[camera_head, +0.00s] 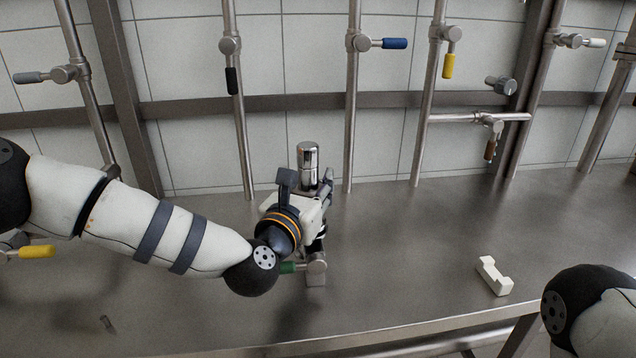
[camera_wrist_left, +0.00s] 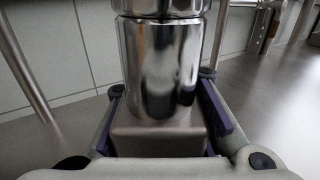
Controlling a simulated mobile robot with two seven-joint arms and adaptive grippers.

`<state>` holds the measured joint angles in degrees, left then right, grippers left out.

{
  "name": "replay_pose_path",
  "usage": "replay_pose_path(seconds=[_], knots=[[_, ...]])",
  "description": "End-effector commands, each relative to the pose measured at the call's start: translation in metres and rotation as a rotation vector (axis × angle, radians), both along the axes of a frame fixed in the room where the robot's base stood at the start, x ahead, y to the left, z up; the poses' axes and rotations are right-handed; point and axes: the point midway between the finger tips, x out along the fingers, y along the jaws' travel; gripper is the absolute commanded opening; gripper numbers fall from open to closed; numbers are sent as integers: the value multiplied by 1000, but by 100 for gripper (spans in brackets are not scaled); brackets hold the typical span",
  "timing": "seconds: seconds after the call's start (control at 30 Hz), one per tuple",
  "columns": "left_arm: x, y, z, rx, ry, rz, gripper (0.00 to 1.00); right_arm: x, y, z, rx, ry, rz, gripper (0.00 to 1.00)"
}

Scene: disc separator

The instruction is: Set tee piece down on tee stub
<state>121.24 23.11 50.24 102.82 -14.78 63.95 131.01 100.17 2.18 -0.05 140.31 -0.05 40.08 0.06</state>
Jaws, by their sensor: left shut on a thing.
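A shiny chrome cylinder (camera_head: 308,160), which looks like the tee piece, stands upright at my left gripper (camera_head: 322,190). In the left wrist view the cylinder (camera_wrist_left: 160,62) rises between the two purple-padded fingers, which are shut on the piece. A squared grey metal block (camera_wrist_left: 158,135) sits directly below the cylinder between the fingers. I cannot tell whether it is part of the piece. Near the gripper, a short metal fitting with a green handle (camera_head: 316,267) stands on the bench. I cannot make out the tee stub for certain; my arm and gripper hide part of this area. My right gripper is out of view.
The steel bench (camera_head: 420,240) has free room to the right of the gripper. A notched white block (camera_head: 493,276) lies there. Behind stand vertical pipes with valves, including a blue handle (camera_head: 395,43) and a yellow handle (camera_head: 448,66). My right arm shows at lower right.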

Motion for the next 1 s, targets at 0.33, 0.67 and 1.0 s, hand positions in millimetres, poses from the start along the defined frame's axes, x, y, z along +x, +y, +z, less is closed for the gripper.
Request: replay_pose_path(seconds=[0.33,0.67,1.0], knots=[[0,0,-5,-1,0,0,28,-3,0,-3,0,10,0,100],[0,0,-6,1,2,0,48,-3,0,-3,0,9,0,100],[-59,17,-6,-3,5,-1,48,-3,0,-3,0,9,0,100]])
